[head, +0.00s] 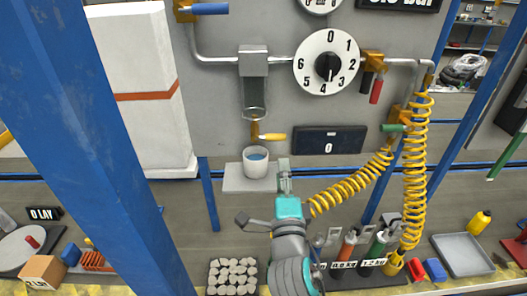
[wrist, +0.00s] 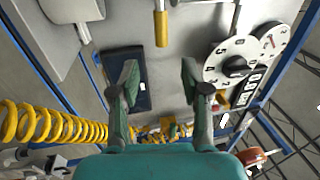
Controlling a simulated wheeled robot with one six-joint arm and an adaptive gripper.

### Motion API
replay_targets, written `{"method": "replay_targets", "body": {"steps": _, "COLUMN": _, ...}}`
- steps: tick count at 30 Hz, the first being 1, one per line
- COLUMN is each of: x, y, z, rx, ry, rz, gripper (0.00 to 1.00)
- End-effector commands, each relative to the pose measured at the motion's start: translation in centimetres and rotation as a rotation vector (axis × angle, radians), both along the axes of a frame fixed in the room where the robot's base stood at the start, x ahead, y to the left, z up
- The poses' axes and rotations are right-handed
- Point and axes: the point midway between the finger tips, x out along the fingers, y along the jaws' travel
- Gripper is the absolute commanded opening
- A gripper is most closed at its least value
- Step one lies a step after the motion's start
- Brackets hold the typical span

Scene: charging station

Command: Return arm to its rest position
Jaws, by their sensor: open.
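My arm reaches up from the bottom of the head view, with my gripper (head: 284,168) raised in front of the grey panel, just right of the white cup (head: 256,163). In the wrist view my gripper (wrist: 160,78) has its two fingers spread apart, with nothing between them. The cup holds bluish liquid and stands on a small grey shelf (head: 238,186), apart from the gripper. The gripper's fingertips partly overlap the shelf's right side in the head view.
A large dial (head: 311,62) and a dark display (head: 330,140) are on the panel. Yellow coiled hoses (head: 414,150) hang at the right, close to my arm. A blue post (head: 85,130) stands at the left. Round pale pieces (head: 232,277), cylinders (head: 376,247) and a grey tray (head: 462,254) lie below.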

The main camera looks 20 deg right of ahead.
Motion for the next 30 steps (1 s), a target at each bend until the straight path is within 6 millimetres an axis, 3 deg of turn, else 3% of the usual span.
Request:
{"method": "replay_targets", "body": {"steps": 5, "x": -0.2, "y": 0.0, "z": -0.4, "rx": -0.011, "ry": 0.01, "rz": 0.002, "gripper": 0.46}}
{"method": "replay_targets", "body": {"steps": 11, "x": -2.4, "y": 0.5, "z": -4.7, "rx": -0.155, "ry": 0.107, "rz": 0.034, "gripper": 0.46}}
{"method": "replay_targets", "body": {"steps": 21, "x": -10.7, "y": 1.8, "z": -14.0, "rx": -0.546, "ry": 0.31, "rz": 0.14, "gripper": 0.46}}
{"method": "replay_targets", "body": {"steps": 30, "x": -19.5, "y": 2.6, "z": -19.3, "rx": -0.858, "ry": 0.427, "rz": 0.226, "gripper": 0.46}}
